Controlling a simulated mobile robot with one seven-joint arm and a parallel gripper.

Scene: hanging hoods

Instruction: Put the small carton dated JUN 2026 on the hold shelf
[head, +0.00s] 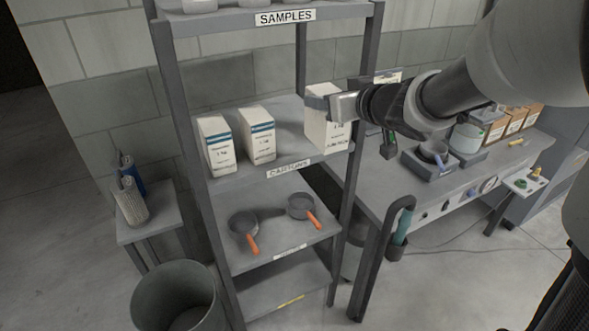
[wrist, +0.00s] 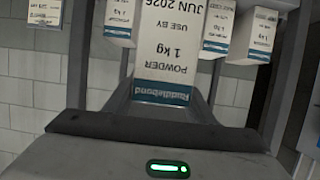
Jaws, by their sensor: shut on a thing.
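My gripper (head: 322,103) is shut on a white small carton (head: 322,128) at the right end of the shelf labelled CARTONS (head: 289,168). In the wrist view the held carton (wrist: 172,40) appears upside down and reads POWDER, 1 kg, USE BY JUN 2026, with a blue band. I cannot tell whether its base touches the shelf. Two similar cartons stand to its left on that shelf, a left one (head: 217,146) and a middle one (head: 258,135); their dates are too small to read. No label legible as the hold shelf shows.
Below, one shelf holds two pans (head: 244,229) with orange handles and has an unreadable label. The lowest shelf (head: 265,285) has a yellow label and looks empty. A rack post (head: 361,120) stands close right of the carton. A bin (head: 175,295) and a cluttered workbench (head: 375,185) flank the rack.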

